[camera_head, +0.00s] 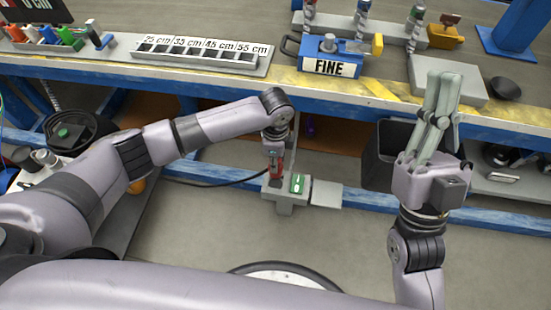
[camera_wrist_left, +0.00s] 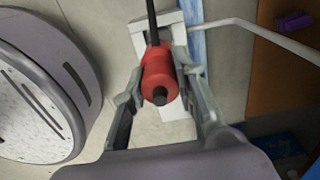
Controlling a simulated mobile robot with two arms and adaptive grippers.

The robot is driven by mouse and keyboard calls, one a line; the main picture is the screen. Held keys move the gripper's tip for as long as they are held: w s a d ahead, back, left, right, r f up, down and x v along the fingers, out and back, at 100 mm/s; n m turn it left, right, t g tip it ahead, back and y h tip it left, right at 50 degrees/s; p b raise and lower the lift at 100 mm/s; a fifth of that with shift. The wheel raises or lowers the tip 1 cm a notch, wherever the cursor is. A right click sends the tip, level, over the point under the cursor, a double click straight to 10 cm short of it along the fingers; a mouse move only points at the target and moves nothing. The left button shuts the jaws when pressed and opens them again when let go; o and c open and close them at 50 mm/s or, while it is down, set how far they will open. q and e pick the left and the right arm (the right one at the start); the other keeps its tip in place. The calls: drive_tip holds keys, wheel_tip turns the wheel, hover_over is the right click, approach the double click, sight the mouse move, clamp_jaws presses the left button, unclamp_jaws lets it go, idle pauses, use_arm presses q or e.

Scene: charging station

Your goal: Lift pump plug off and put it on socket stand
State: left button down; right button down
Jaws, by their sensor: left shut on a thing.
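The red pump plug (camera_wrist_left: 158,75) is between the two fingers of my left gripper (camera_wrist_left: 163,85), which is shut on it, in the left wrist view. A black cable runs from its far end. In the head view the red plug (camera_head: 276,163) is upright under my left gripper (camera_head: 274,158), just above or on the left part of a grey stand (camera_head: 286,207). I cannot tell whether it touches the stand. A green piece (camera_head: 298,184) sits beside it on the stand. My right gripper (camera_head: 446,78) points up, away from the plug; its fingers overlap in view, and nothing shows in it.
A workbench (camera_head: 110,65) with blue and yellow edging crosses the back. It holds a size tray (camera_head: 202,59) and a blue FINE box (camera_head: 330,68). A black bin (camera_head: 383,165) stands right of the stand. A round black container (camera_head: 75,130) is at left.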

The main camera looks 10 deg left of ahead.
use_arm(q)
drive_tip(key=shift+r+p, duration=0.35)
drive_tip(key=shift+p, duration=0.05)
drive_tip(key=shift+r+p, duration=0.2)
drive_tip(key=shift+p, duration=0.15)
drive_tip(key=shift+r+p, duration=0.3)
drive_tip(key=shift+p, duration=0.1)
drive_tip(key=shift+r+p, duration=0.2)
drive_tip(key=shift+p, duration=0.1)
use_arm(e)
drive_tip(key=w+f+g+h, duration=0.3)
drive_tip(key=w+f+g, duration=0.4)
drive_tip(key=f, duration=0.3)
drive_tip(key=shift+w+a+f+g, duration=0.2)
drive_tip(key=shift+w+a+g, duration=0.05)
drive_tip(key=shift+a+g, duration=0.05)
use_arm(q)
drive_tip(key=shift+d, duration=0.15)
